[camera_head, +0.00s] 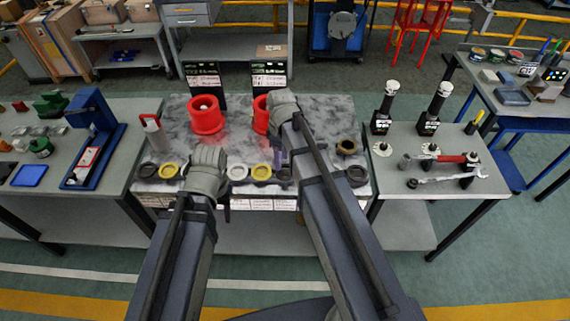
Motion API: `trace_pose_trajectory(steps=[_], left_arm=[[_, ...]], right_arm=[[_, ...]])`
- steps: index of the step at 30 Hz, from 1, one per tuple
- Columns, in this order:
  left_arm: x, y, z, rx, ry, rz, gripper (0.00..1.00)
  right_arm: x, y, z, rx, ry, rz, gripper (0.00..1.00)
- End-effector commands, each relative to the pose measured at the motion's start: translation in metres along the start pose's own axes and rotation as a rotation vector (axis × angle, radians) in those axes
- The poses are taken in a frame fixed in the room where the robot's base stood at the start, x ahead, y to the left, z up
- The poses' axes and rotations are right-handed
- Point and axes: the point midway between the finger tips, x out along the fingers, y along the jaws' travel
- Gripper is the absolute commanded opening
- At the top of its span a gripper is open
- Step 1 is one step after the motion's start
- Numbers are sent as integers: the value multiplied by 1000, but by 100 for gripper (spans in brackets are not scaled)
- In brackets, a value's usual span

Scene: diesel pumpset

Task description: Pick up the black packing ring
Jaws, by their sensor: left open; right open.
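A row of small rings lies along the front edge of the grey mottled table (325,130). A dark ring (148,170) is at the row's left end, and another black ring (357,175) is at its right end. A third dark ring (283,176) lies right of centre, partly hidden by my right arm. I cannot tell which is the packing ring. My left gripper (207,160) is open above the front row, between a yellow ring (168,170) and a white ring (237,172). My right gripper (284,108) is open farther back, in front of a red cylinder (260,114). The fingertips are mostly hidden.
Another red cylinder (206,115) and a red-topped holder (152,130) stand on the table. A second yellow ring (261,172) and a brass-coloured ring (346,147) are also there. Side tables hold a blue press (92,135) and wrenches (445,160). The table's right middle is clear.

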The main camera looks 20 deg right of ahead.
Motion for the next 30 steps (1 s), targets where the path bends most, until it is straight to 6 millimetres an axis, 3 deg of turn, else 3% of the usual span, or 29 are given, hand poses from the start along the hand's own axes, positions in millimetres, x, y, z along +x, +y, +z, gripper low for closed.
trace_pose_trajectory(steps=[12,20,30], left_arm=[[28,3,-2,-1,0,0,50],[30,3,-2,-1,0,0,50],[68,6,-4,-1,0,0,50]], right_arm=[[28,0,0,1,0,0,48],[30,-1,0,1,0,0,48],[68,-2,1,1,0,0,48]])
